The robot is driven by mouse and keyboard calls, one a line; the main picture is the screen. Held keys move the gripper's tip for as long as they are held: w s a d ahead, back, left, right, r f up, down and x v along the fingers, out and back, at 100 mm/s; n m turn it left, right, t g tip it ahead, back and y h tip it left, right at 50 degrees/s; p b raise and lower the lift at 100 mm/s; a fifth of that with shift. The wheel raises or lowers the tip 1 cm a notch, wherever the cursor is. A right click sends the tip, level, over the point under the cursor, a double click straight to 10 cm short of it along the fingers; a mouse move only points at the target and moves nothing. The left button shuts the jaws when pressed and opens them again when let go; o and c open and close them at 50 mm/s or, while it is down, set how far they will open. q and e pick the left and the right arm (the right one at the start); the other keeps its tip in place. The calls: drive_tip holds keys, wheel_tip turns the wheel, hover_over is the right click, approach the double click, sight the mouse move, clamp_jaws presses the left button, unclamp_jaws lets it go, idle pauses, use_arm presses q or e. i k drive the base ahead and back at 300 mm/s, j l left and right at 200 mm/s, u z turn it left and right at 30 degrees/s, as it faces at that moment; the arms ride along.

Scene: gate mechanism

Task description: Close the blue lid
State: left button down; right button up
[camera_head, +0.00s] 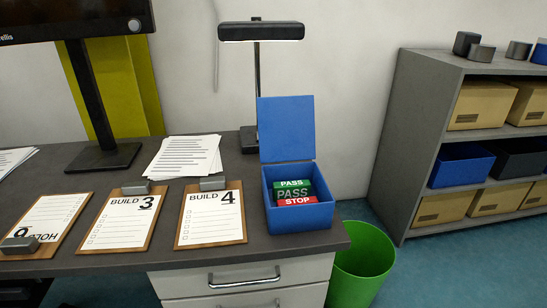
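The blue lid (287,128) stands open and upright at the back edge of a small blue box (299,218). The box sits on the right end of the dark desk. Inside the box is a stack of blocks or cards (295,190) with a green "PASS" on top, a dark "PASS" in the middle and a red "STOP" below. Neither of my grippers is in view.
A desk lamp (260,32) stands just behind the lid. Clipboards (211,215) lie left of the box, with loose papers (184,157) and a monitor stand (104,157) behind. A green bin (362,262) and grey shelf (408,140) are to the right.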

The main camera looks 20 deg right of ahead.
sight(286, 124)
drive_tip(key=i+l+u, duration=0.1)
drive_tip(key=l, duration=0.25)
drive_tip(key=i+l, duration=0.15)
drive_tip(key=l, duration=0.25)
drive_tip(key=i+l+u, duration=0.15)
drive_tip(key=l, duration=0.6)
drive_tip(key=i+u, duration=0.05)
